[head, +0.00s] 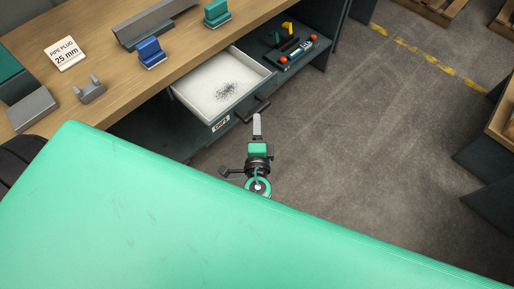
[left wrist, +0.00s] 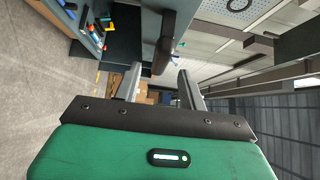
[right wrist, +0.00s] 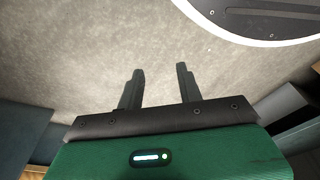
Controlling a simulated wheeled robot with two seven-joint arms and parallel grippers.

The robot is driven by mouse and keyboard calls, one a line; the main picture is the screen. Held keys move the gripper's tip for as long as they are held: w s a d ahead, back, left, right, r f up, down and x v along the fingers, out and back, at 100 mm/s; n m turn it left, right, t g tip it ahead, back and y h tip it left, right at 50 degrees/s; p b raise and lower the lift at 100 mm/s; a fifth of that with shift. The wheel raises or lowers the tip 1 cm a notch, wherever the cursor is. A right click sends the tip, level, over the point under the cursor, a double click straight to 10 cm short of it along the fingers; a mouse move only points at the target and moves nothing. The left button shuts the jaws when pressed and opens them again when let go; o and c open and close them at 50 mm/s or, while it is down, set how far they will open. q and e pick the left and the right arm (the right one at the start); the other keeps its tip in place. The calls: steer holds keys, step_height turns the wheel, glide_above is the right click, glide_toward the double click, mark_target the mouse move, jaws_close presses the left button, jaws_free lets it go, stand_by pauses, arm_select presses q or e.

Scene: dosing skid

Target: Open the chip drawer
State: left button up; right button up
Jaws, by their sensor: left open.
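The chip drawer (head: 203,107) stands pulled out from under the workbench. Its pale tray holds a small heap of dark chips (head: 227,91), and a label is on its front. A dark bar handle (head: 250,112) is on the drawer front; a dark bar that looks like it shows in the left wrist view (left wrist: 165,42). Contact cannot be told. My right gripper (right wrist: 160,72) is open and empty above the floor.
The wooden workbench (head: 110,75) carries a blue block (head: 151,54), a green block (head: 217,13), grey parts and a pipe plug sign (head: 65,53). A shelf with tools (head: 291,47) is right of the drawer. Open floor (head: 370,130) lies to the right.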

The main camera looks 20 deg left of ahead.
arm_select(q)
steer(key=b+v, duration=0.1)
steer(key=v, duration=0.7)
arm_select(e)
steer(key=shift+w+a+r, duration=0.1)
steer(key=shift+w+r, duration=0.15)
steer(key=shift+r, duration=0.55)
steer(key=shift+w+a+r, duration=0.15)
steer(key=shift+w+r, duration=0.15)
steer(key=shift+r, duration=0.5)
steer(key=shift+w+a+r, duration=0.1)
steer(key=shift+w+r, duration=0.15)
steer(key=shift+r, duration=0.55)
